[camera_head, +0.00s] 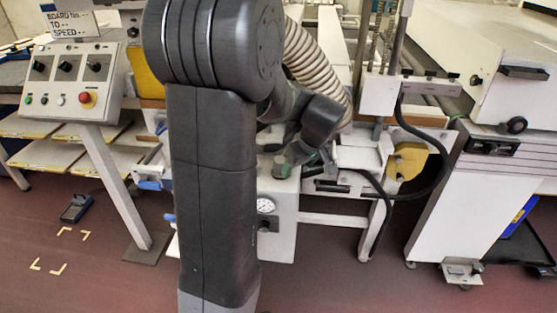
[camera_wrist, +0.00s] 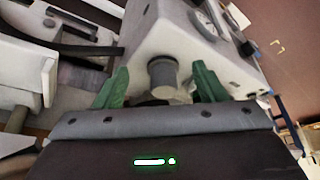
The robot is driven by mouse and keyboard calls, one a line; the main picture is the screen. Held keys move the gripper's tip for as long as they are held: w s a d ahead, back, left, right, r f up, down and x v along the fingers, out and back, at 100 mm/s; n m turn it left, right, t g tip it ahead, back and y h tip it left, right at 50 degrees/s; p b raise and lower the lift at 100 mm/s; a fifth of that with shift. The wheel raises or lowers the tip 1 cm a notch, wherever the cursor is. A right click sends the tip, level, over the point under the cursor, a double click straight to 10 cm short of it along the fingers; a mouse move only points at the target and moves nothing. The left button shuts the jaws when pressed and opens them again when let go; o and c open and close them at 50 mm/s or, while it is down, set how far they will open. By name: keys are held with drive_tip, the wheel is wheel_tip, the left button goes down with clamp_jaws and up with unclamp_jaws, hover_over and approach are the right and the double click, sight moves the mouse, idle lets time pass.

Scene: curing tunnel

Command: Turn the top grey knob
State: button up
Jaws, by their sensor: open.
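A grey cylindrical knob (camera_wrist: 163,76) stands out from a white box (camera_wrist: 150,30) in the wrist view. My gripper (camera_wrist: 160,85) is open, with one green finger on each side of the knob. Gaps show between the knob and both fingers, so it is not clamped. In the head view the white box (camera_head: 282,222) stands low behind my arm, and my gripper (camera_head: 296,161) is at its top.
A round gauge (camera_head: 265,205) is on the box's front. A black cable (camera_head: 440,185) loops at the right beside a white cabinet (camera_head: 440,205). A ribbed hose (camera_head: 315,60) hangs behind my arm. A control panel (camera_head: 75,80) stands at the left. The floor in front is mostly clear.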

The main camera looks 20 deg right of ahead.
sight(281, 160)
drive_tip(key=w, duration=0.5)
drive_tip(key=w+a+p, duration=0.1)
drive_tip(key=w, duration=0.1)
drive_tip(key=shift+w, duration=0.4)
drive_tip(key=x, duration=0.5)
drive_tip(key=shift+s, duration=0.25)
drive_tip(key=c, duration=1)
